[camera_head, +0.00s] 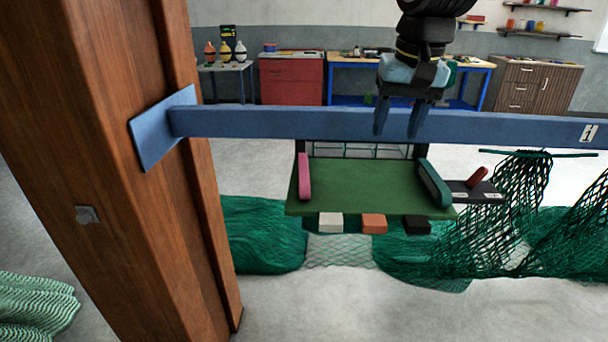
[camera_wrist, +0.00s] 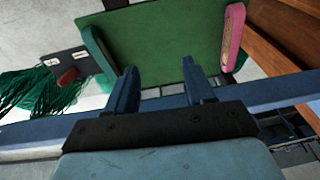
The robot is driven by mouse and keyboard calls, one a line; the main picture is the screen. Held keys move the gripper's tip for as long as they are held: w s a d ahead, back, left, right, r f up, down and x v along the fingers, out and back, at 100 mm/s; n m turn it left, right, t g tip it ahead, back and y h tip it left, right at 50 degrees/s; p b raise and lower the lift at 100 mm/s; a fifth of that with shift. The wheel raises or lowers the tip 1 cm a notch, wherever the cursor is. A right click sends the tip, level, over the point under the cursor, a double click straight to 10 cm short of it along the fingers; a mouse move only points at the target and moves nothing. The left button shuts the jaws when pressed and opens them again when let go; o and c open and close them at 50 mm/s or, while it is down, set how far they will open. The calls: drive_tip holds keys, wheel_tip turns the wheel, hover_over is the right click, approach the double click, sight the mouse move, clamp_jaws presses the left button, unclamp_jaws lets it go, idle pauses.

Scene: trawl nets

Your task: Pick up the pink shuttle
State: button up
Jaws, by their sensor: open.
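The pink shuttle (camera_head: 304,176) stands along the left edge of a green board (camera_head: 365,185) in the head view. In the wrist view the pink shuttle (camera_wrist: 233,38) is at the upper right, at the board's edge. A dark green shuttle (camera_head: 434,182) lies along the board's right edge, and it shows at the left in the wrist view (camera_wrist: 97,48). My gripper (camera_head: 397,130) is open and empty, its blue fingers pointing down in front of the blue beam. In the wrist view its fingertips (camera_wrist: 157,68) are apart from both shuttles.
A blue beam (camera_head: 300,122) runs across the view from a thick wooden post (camera_head: 110,120) at the left. Green netting (camera_head: 262,235) hangs below and to the right. White, orange (camera_head: 374,223) and black blocks sit under the board's front edge. A dark plate (camera_head: 478,191) holds a small red-brown piece.

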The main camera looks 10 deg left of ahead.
drive_tip(key=n+g+h, duration=0.1)
drive_tip(key=g, duration=0.1)
hover_over(304, 181)
wheel_tip(304, 181, down, 14)
drive_tip(key=shift+f, duration=0.1)
idle(0.3)
clamp_jaws()
idle(0.4)
